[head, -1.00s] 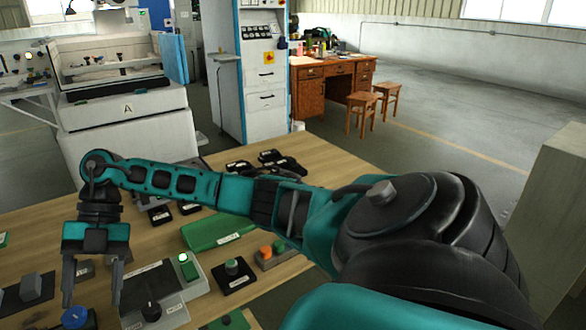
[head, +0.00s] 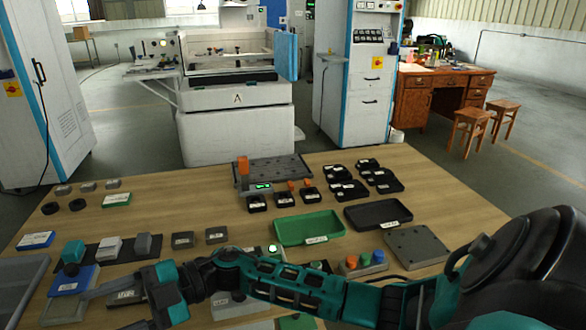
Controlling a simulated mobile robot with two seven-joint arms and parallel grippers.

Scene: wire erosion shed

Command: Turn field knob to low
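My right arm reaches across the table from the right. Its gripper (head: 102,308) points left at the lower left, its two fingers apart with nothing seen between them. A grey control box (head: 232,309) lies under and in front of the forearm, partly hidden by it. A small lit green part (head: 272,249) shows just behind the arm. I cannot make out a field knob or its setting; labels are too small to read. My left gripper is not in view.
A green tray (head: 308,229) and a black tray (head: 378,214) lie behind the arm. A box with coloured buttons (head: 362,263) and a grey plate (head: 416,246) are to the right.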

